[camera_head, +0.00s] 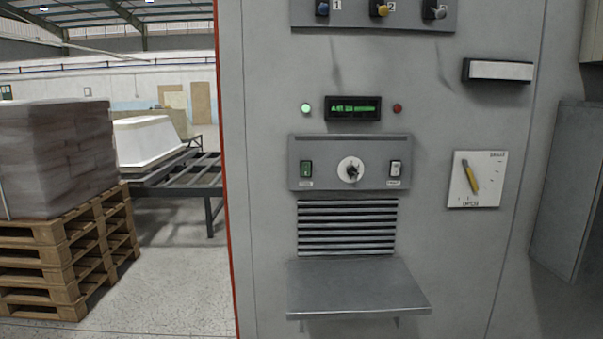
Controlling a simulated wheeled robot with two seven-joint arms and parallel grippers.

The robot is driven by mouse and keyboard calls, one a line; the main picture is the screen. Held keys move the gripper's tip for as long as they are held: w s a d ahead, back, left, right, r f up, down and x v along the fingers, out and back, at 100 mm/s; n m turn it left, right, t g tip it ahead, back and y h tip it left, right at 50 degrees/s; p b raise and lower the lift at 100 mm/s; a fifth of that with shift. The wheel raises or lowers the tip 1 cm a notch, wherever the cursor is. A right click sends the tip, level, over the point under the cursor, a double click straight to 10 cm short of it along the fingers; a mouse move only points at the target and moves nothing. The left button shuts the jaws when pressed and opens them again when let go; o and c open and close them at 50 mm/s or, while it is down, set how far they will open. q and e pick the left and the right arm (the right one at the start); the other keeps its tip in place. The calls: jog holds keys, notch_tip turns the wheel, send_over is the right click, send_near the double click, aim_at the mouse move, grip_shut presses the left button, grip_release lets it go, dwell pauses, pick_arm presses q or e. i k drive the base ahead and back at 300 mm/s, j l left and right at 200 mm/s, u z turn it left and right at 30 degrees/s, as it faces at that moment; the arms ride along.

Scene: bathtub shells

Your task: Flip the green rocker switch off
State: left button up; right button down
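The green rocker switch (306,169) sits at the left end of a grey control plate (325,153) on the front of a tall grey cabinet (262,100). It is small, and I cannot tell which way it is tipped. A white rocker switch (395,169) is at the plate's right end. Neither of my grippers shows in the head view.
A metal shelf (355,287) juts out below the louvred vent (347,228). A yellow-handled lever (471,178) is on a white plate at right. A dark box (497,70) protrudes above it. Stacked pallets (45,262) stand at left, with clear floor between.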

aim_at(305, 167)
jog(key=i+j, duration=0.2)
jog(key=i, duration=0.25)
jog(key=i+j, duration=0.2)
jog(key=i, duration=0.2)
jog(key=i+j, duration=0.2)
jog(key=i, duration=0.25)
jog(key=i+j, duration=0.2)
jog(key=i, duration=0.25)
jog(key=l+z, duration=0.05)
